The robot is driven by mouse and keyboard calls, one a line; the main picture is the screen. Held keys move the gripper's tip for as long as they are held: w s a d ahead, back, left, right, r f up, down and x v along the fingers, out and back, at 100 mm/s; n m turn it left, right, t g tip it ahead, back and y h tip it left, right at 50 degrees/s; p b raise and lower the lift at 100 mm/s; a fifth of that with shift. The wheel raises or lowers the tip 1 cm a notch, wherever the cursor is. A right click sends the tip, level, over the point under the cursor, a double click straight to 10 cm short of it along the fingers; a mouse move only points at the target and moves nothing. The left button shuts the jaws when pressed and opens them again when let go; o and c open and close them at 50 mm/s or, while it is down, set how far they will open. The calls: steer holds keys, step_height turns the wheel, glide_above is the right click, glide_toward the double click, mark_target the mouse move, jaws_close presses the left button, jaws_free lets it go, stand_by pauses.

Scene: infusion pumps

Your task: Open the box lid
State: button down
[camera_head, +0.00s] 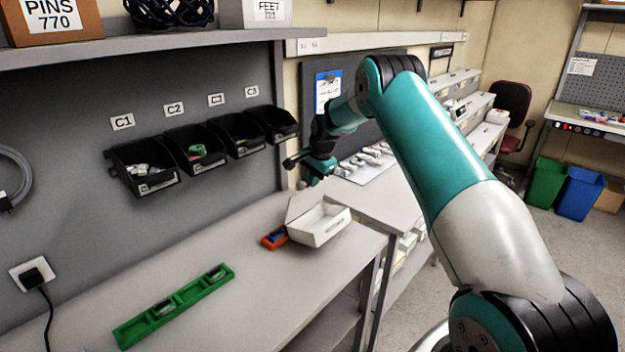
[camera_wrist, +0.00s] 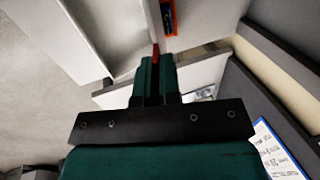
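The white box (camera_head: 320,229) stands near the right end of the grey workbench. Its lid (camera_head: 301,204) is raised and tilted up at the box's left rear side, and the box's inside partly shows. My gripper (camera_head: 303,183) is just above the lid's upper edge. I cannot tell whether it touches the lid. In the wrist view the green fingers of my gripper (camera_wrist: 156,62) lie close together with a red tip, with nothing clearly held between them. Pale surfaces fill the area beyond the fingers.
An orange and blue item (camera_head: 274,239) lies left of the box, and a green tray (camera_head: 175,306) lies nearer on the bench (camera_head: 240,325). Black bins (camera_head: 200,150) hang on the wall behind. A lower white table (camera_head: 385,205) adjoins at right.

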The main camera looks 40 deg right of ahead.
steer(key=c, duration=1.3)
jaws_free()
steer(key=shift+r, duration=0.1)
steer(key=b+v, duration=0.4)
steer(key=v, duration=1.3)
steer(key=shift+w+a+r, duration=0.1)
steer(key=shift+r, duration=0.05)
